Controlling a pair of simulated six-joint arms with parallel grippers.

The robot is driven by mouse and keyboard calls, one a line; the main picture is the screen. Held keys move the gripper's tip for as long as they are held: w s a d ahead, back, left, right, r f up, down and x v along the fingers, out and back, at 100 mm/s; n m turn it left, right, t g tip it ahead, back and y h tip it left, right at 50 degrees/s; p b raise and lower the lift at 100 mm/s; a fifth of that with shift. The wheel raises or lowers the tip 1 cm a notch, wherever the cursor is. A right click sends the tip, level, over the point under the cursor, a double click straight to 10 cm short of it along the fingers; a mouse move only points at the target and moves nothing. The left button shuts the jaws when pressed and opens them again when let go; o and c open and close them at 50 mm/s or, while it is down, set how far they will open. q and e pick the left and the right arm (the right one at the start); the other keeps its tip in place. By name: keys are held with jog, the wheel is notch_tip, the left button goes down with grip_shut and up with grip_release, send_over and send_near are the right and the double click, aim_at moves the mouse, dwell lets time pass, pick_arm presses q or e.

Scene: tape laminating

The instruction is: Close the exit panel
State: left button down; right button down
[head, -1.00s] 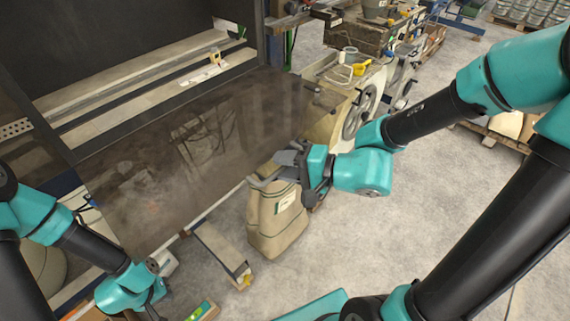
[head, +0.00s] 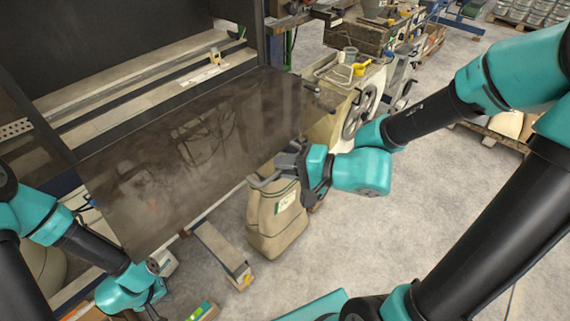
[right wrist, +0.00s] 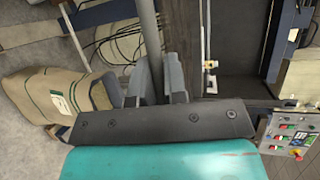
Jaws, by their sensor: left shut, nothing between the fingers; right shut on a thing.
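The exit panel (head: 190,160) is a wide, dark, glossy sheet hinged at the machine front. In the head view it stands open, tilted outward from the machine. My right gripper (head: 282,163) is at the panel's right front edge, shut on a grey bar that looks like the panel's handle (head: 263,182). In the right wrist view the grey bar (right wrist: 150,35) runs up from between the fingers (right wrist: 160,85). My left gripper (head: 152,311) is low at the left, apart from the panel, shut and empty, partly cut off by the frame's bottom edge.
A tan sack (head: 277,215) stands just below my right gripper. The machine opening with pale rails (head: 150,92) lies behind the panel. A cart with a wheel (head: 362,110) stands beyond its right end.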

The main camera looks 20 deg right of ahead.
jog(key=shift+r, duration=0.25)
jog(key=shift+a+r, duration=0.1)
jog(key=shift+r, duration=0.95)
jog(key=w+a+r, duration=0.1)
jog(key=w+r, duration=0.2)
jog(key=r, duration=0.7)
jog(key=w+a+r+g, duration=0.1)
jog(key=w+r, duration=0.3)
jog(key=r, duration=0.5)
jog(key=shift+a+r+h, duration=0.35)
jog(key=shift+a+h, duration=0.05)
jog(key=shift+a, duration=0.2)
jog(key=shift+w, duration=0.1)
